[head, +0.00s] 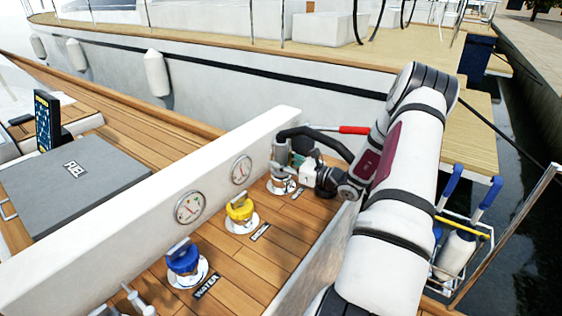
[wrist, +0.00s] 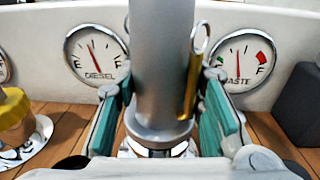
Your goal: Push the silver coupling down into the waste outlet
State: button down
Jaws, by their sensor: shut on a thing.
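The silver coupling (wrist: 162,60) stands upright between the teal pads of my gripper (wrist: 160,112), which is shut on it. In the head view the coupling (head: 280,152) is at the right end of the outlet row, with my gripper (head: 292,170) at its right side. The waste outlet (head: 281,187) is a round pale metal fitting in the deck directly below; part of its rim (wrist: 186,150) shows under the coupling in the wrist view. The coupling's lower end hides the opening, so I cannot tell how deep it sits. A brass lever (wrist: 194,75) lies along the coupling's right side.
A dark hose (head: 315,138) arches right from the coupling, near a red handle (head: 354,130). Yellow (head: 240,208) and blue (head: 183,258) capped outlets stand to the left. A white wall with gauges (head: 190,207) runs behind. A bottle rack (head: 458,250) is at the right.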

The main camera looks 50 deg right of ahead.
jog(key=shift+f, duration=0.45)
jog(key=shift+r+p, duration=0.3)
jog(key=shift+r, duration=0.55)
jog(key=shift+f+b, duration=0.5)
jog(key=shift+f, duration=0.35)
dwell(1.0)
jog(key=c, duration=1.3)
grip_release()
jog(key=shift+c, duration=0.2)
